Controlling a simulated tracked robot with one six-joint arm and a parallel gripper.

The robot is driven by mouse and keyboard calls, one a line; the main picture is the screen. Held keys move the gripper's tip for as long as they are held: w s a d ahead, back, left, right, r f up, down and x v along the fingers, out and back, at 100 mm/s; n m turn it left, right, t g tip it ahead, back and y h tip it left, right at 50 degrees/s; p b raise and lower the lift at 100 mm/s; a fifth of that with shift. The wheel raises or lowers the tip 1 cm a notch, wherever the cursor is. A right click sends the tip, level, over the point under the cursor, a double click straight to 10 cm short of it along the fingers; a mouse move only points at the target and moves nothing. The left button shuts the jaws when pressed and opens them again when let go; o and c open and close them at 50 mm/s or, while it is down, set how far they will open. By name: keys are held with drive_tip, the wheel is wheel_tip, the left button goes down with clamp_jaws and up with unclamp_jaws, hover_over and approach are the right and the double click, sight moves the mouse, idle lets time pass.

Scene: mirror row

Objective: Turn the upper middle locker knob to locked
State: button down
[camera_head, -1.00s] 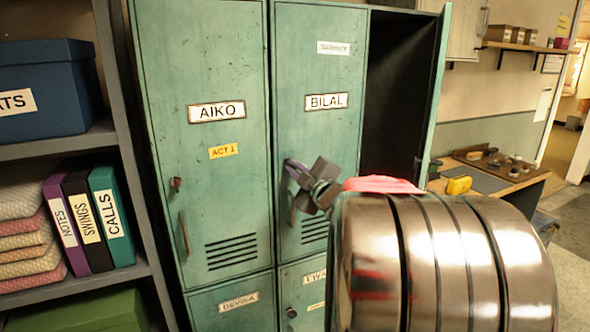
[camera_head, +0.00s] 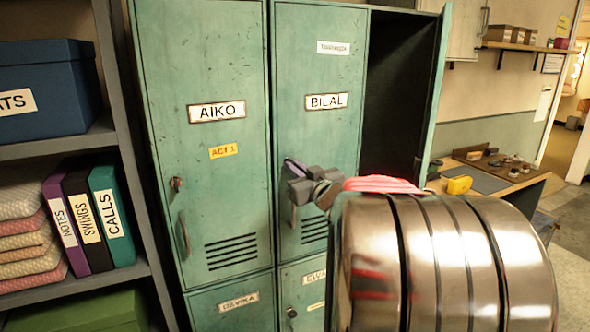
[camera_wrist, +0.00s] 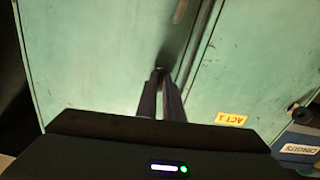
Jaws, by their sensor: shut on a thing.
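The upper middle locker is the green door labelled BILAL (camera_head: 325,130). Its handle (camera_head: 293,212) shows just below my gripper. My gripper (camera_head: 292,168) is at the handle side of this door, at the height where the AIKO door has its knob. In the wrist view my gripper (camera_wrist: 158,76) has its two dark fingers close together at the door face. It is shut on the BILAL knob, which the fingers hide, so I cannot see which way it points.
The AIKO locker (camera_head: 205,75) is to the left, with its own knob (camera_head: 176,184) and a yellow ACT 1 sticker (camera_head: 223,151). The locker to the right stands open and dark (camera_head: 400,100). Shelves with binders (camera_head: 110,215) are at far left.

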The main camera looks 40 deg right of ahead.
drive_tip(key=shift+f+m, duration=0.35)
drive_tip(key=shift+m, duration=0.15)
drive_tip(key=c, duration=2.2)
unclamp_jaws()
drive_tip(key=o, duration=0.3)
drive_tip(key=shift+r, duration=0.2)
drive_tip(key=v, duration=1.3)
drive_tip(key=shift+s+a, duration=0.15)
drive_tip(key=shift+s, duration=0.2)
